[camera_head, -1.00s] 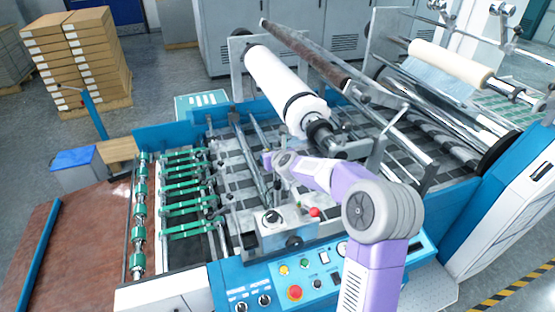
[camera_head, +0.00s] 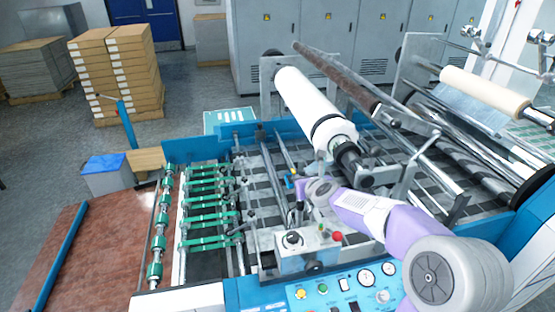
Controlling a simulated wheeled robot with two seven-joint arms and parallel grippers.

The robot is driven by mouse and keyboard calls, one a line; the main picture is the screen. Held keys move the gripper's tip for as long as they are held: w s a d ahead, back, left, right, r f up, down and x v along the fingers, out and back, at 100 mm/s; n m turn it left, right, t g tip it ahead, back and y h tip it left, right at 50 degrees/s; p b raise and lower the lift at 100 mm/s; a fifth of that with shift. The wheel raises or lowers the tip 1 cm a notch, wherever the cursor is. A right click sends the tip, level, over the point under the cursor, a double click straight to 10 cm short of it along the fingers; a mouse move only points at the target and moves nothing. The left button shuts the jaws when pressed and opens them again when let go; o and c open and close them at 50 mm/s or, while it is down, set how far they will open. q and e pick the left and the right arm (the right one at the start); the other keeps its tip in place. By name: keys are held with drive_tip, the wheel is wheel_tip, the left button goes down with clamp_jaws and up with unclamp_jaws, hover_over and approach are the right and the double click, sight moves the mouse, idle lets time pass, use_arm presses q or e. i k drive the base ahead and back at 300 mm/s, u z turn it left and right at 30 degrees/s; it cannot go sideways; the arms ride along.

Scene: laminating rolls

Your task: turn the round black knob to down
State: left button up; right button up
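A grey control box (camera_head: 285,262) stands on the machine's near side, with a round black knob (camera_head: 293,239) on a pale disc on its top. A second dark round part (camera_head: 312,267) sits on the box's front face. A red button (camera_head: 337,236) is at the box's right. My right arm reaches in from the right, and my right gripper (camera_head: 298,203) is small and partly hidden by its wrist, behind and above the box. It looks apart from the knob; its fingers are too unclear to judge. My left gripper is not in view.
A blue panel (camera_head: 270,294) with gauges and buttons lies in front of the box. A white roll (camera_head: 308,103) and a metal bar (camera_head: 335,75) are above and behind the arm. Green rollers (camera_head: 208,217) lie left. Stacked cartons (camera_head: 120,70) stand far left.

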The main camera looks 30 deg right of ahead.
sight(313, 268)
drive_tip(key=k, duration=1)
